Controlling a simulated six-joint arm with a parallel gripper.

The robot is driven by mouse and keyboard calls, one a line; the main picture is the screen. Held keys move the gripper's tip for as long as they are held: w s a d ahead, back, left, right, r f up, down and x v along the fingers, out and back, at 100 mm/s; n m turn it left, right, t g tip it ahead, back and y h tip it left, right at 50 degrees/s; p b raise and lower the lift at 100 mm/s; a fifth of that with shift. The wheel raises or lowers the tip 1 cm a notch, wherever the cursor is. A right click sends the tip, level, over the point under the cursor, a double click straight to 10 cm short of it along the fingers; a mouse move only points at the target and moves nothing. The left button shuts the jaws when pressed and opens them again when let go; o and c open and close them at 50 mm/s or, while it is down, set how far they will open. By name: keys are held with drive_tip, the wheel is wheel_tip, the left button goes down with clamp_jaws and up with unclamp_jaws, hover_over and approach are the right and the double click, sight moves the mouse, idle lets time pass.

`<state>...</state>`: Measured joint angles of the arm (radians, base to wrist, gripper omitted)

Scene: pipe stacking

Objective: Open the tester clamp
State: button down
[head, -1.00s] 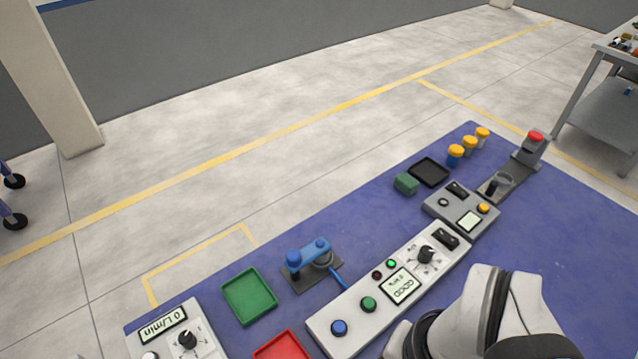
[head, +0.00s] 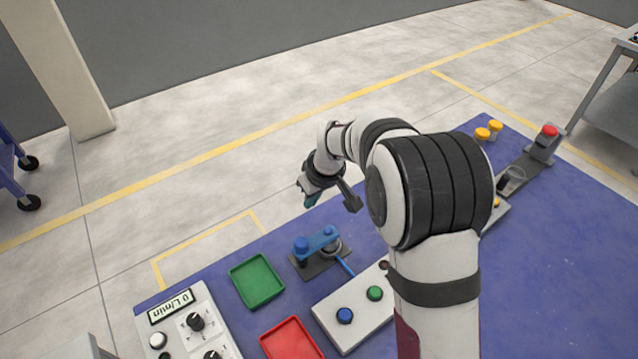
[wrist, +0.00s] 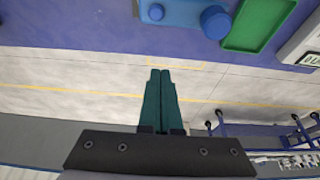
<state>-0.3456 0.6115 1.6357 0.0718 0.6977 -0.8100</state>
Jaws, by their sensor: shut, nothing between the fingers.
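The tester clamp (head: 318,243) is a blue bar with round blue knobs on a dark base plate, on the blue mat left of the white tester panel. A blue cable or rod runs from it to the panel. It also shows at the top of the wrist view (wrist: 185,14), partly cut off. I cannot tell from the frames whether the clamp is open or shut. My gripper (head: 309,203) is above and behind the clamp, apart from it. In the wrist view its green fingers (wrist: 160,74) are together with nothing between them, pointing toward the clamp.
A green tray (head: 257,281) and a red tray (head: 291,340) lie left of and in front of the clamp. The tester panel (head: 350,318) has blue and green buttons. A flow meter box (head: 185,325) stands at the left. My arm hides part of the panel.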

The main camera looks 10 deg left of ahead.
sight(316, 238)
drive_tip(key=x, duration=0.6)
drive_tip(key=shift+s+d+r, duration=0.1)
drive_tip(key=shift+s+d, duration=1.3)
drive_tip(key=shift+d, duration=0.05)
